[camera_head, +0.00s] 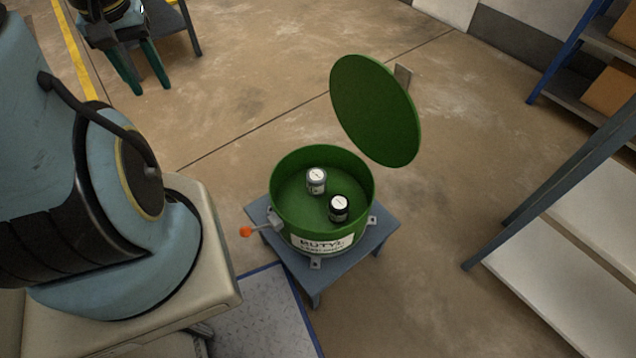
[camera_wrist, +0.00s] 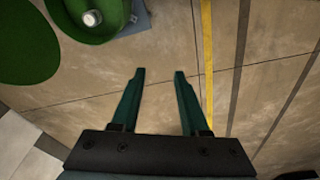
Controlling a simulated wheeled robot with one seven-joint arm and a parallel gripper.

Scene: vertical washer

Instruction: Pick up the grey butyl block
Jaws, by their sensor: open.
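The grey butyl block (camera_head: 316,186) is a small grey cylinder with a white top. It stands upright inside the open round green washer (camera_head: 287,227), towards the back of its floor. A black cylinder (camera_head: 339,212) with a white top stands in front of it, to the right. My gripper (camera_head: 151,90) is open and empty, well away from the washer at the upper left of the head view. In the wrist view its two teal fingers (camera_wrist: 159,73) are apart over bare floor. One white-topped cylinder (camera_wrist: 91,18) shows in the washer at the upper left; I cannot tell which.
The washer's round green lid (camera_head: 375,110) stands open at its back right. An orange-tipped handle (camera_head: 246,231) sticks out left. The washer rests on a blue-grey stand (camera_head: 385,222). Shelves (camera_head: 560,225) stand at right. The floor between my gripper and the washer is clear.

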